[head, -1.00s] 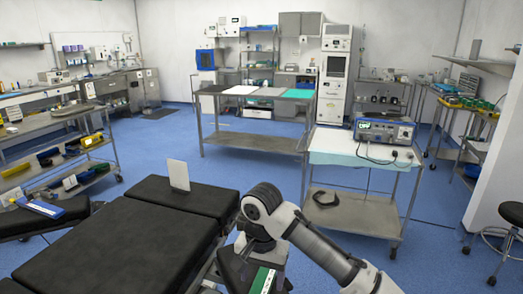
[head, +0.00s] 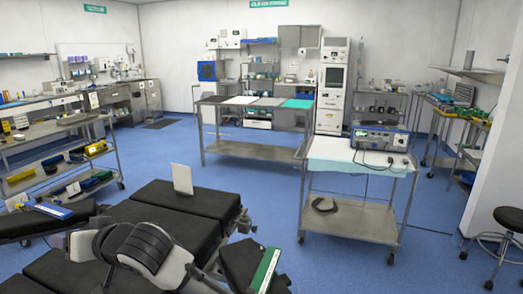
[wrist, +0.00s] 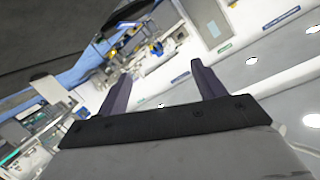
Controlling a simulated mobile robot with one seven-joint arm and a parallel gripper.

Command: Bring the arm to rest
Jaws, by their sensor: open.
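My gripper (wrist: 158,92) shows in the wrist view with its two dark fingers spread apart and nothing between them. The wrist view is tilted and looks out over the room, with ceiling lights at the right. In the head view my arm (head: 148,246) is at the lower left, its grey and black joint in front of the black padded operating table (head: 130,212). The gripper itself is not visible in the head view.
A white card (head: 182,180) stands upright on the table. A green-and-white box (head: 265,268) lies on a black pad at its right. A steel cart (head: 350,222) carries a device (head: 380,136). A stool (head: 508,222) stands at right. Blue floor is open between cart and table.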

